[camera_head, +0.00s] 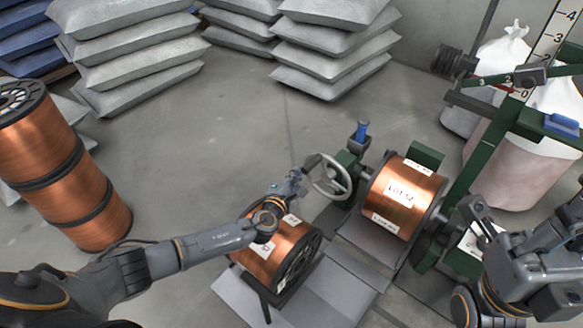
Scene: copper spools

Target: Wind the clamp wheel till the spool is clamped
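The clamp wheel (345,183), a grey spoked handwheel, is at the left end of the green winding stand (427,158). A copper spool (424,187) labelled LOT 52 sits in the stand to the right of the wheel. My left gripper (314,166) is at the wheel's upper left rim and overlaps it in the view. Its fingers are too small to tell whether they grip the rim. My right gripper (474,212) is to the right of the spool near the stand's right side; its finger state is unclear. The spool's clamped faces are mostly hidden.
Another copper spool (265,262) rests on a low cradle below my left wrist. Stacked copper spools (62,170) stand at the left. Grey sacks (335,50) are piled at the back. A green post with a number scale (541,45) and white bags (515,175) are at the right. Open floor lies behind the wheel.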

